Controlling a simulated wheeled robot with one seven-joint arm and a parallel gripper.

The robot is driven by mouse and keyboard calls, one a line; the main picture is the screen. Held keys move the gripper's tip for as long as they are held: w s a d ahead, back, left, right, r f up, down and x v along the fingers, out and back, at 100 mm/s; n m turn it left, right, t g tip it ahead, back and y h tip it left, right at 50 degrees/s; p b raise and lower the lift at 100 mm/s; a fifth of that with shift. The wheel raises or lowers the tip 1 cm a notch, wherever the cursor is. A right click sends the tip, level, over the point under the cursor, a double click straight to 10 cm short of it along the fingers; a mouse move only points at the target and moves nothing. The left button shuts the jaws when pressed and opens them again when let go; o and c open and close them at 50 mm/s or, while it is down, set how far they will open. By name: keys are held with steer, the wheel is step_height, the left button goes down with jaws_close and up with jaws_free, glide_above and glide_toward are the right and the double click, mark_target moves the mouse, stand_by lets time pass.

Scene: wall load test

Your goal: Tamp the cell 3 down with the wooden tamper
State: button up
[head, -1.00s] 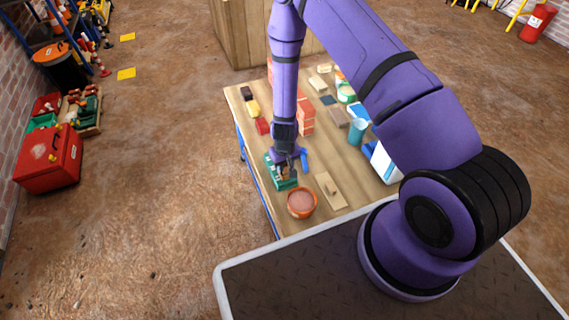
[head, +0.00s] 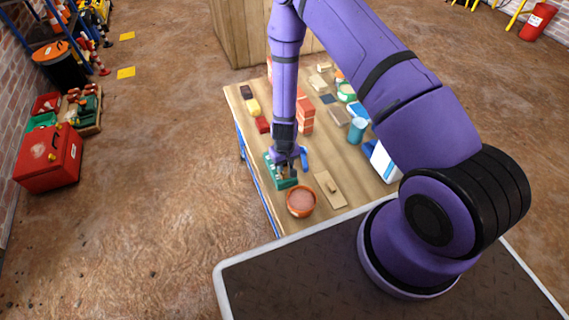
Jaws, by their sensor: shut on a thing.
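My gripper (head: 284,165) points down over the green box (head: 269,176) near the left edge of the wooden table. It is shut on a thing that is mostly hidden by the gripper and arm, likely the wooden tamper. The green box seems to be the one with the cells; its inside is too small and covered to tell cell 3 apart. I cannot tell whether the held thing touches the bottom of a cell.
An orange bowl (head: 301,201) with pinkish content stands in front of the box, beside a flat wooden float (head: 329,189). A blue object (head: 304,158) lies right of the gripper. Red bricks (head: 305,115), a teal cup (head: 357,130) and small blocks stand farther back.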

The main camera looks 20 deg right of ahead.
steer(key=shift+s+f, duration=0.1)
steer(key=shift+f, duration=0.25)
stand_by(1.1)
steer(key=shift+r, duration=3.55)
